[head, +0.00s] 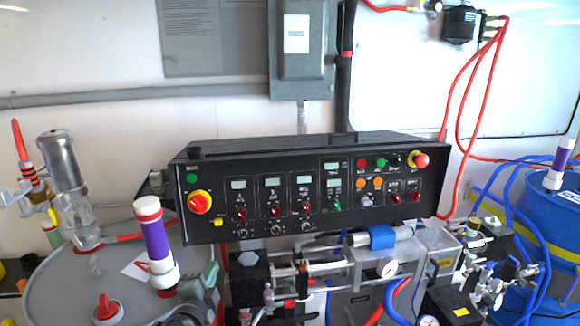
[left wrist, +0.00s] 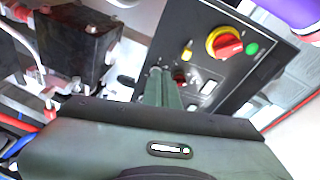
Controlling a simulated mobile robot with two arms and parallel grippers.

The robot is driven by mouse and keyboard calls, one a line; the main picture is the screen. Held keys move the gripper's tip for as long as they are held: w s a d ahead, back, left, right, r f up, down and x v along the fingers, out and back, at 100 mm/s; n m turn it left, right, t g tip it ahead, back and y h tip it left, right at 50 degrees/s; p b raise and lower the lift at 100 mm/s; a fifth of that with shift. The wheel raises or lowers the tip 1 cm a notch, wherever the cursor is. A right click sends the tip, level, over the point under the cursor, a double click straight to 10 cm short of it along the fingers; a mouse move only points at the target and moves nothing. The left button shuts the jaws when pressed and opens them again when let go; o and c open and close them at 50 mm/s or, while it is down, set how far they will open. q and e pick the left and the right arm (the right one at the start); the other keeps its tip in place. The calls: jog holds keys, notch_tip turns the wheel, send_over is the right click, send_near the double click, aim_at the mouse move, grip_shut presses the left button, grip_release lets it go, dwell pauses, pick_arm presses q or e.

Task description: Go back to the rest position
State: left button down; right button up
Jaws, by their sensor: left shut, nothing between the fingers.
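My left gripper (head: 212,270) shows low in the head view, grey-green, just below the left end of the black control panel (head: 308,232). In the left wrist view its fingers (left wrist: 160,74) are together with nothing between them. They point toward the panel face, close to the yellow switch and the red-and-yellow rotary knob (left wrist: 229,44). I cannot tell whether the fingertips touch the panel. My right gripper is in neither view.
A grey drum (head: 60,285) with a purple-and-white cylinder (head: 155,240) on it stands left of the gripper. Pumps, valves and a gauge (head: 387,268) crowd the space below the panel. A blue drum (head: 558,225) with hoses stands at right.

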pick_arm(q)
jog(key=s+d+f+n+g+y, duration=0.1)
jog(key=s+f+n+g, duration=0.3)
jog(key=s, duration=0.4)
jog(key=s+f+n+g+y, duration=0.15)
jog(key=s+f+n, duration=0.25)
jog(key=s+f, duration=0.4)
jog(key=s+d+f+n+g+h, duration=0.1)
jog(key=s+n+g, duration=0.25)
jog(key=s, duration=0.85)
jog(key=s+d+f+n+g+h, duration=0.15)
jog(key=s+g, duration=0.25)
jog(key=s, duration=0.8)
notch_tip(320, 180, down, 30)
jog(key=s+g+b, duration=0.2)
jog(key=b, duration=0.1)
jog(key=s+a+f+b, duration=0.1)
jog(key=s+a+f, duration=0.2)
jog(key=s+f, duration=1.3)
jog(key=shift+s+a+f+g+b, duration=0.25)
jog(key=shift+f+g+b, duration=0.15)
jog(key=shift+f, duration=0.4)
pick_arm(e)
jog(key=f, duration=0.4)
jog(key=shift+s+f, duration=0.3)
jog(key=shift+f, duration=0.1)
